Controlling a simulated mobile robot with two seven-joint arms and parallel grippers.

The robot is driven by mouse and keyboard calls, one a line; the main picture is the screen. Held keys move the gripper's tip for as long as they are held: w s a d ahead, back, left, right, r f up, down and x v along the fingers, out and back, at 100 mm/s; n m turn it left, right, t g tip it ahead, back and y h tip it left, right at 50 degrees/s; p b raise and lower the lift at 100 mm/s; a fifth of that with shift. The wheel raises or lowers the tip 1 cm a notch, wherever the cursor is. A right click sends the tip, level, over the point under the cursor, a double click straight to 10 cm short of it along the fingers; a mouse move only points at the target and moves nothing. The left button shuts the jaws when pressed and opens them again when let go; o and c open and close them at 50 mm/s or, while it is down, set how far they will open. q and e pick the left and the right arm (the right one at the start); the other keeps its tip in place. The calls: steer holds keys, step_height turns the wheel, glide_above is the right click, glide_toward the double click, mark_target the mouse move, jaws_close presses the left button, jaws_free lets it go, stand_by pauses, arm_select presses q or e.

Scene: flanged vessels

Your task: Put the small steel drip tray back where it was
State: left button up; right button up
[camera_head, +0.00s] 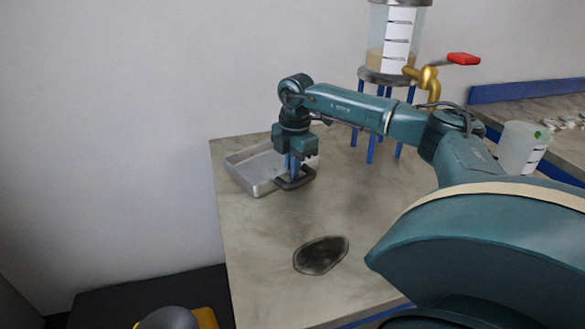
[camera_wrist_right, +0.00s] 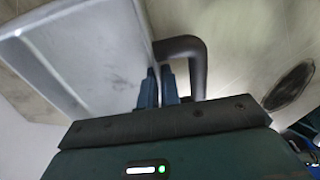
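The small steel drip tray (camera_head: 243,180), shallow and pale grey with a dark handle (camera_head: 300,183), is at the far left corner of the table. My right gripper (camera_head: 292,174) points down at its right side, by the handle. In the right wrist view, the tray (camera_wrist_right: 85,60) fills the upper left and its handle (camera_wrist_right: 199,60) loops out to the right. The fingers (camera_wrist_right: 159,85) are close together across the tray's rim, inside the handle loop. I cannot tell whether the tray is clear of the tabletop. My left gripper is not in view.
A dark patch (camera_head: 321,255) marks the table (camera_head: 265,270) in front of the tray. A glass vessel (camera_head: 377,38) on blue legs, with a brass red-handled valve (camera_head: 428,77), stands behind my right arm. A white container (camera_head: 521,148) stands at right. The table's front left is clear.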

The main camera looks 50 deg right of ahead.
steer(key=o, duration=0.4)
steer(key=shift+o, duration=0.2)
step_height(320, 180, up, 12)
steer(key=shift+d+r+p, duration=0.15)
steer(key=shift+d+p, duration=0.15)
steer(key=shift+p, duration=0.15)
steer(key=shift+s, duration=0.1)
stand_by(0.3)
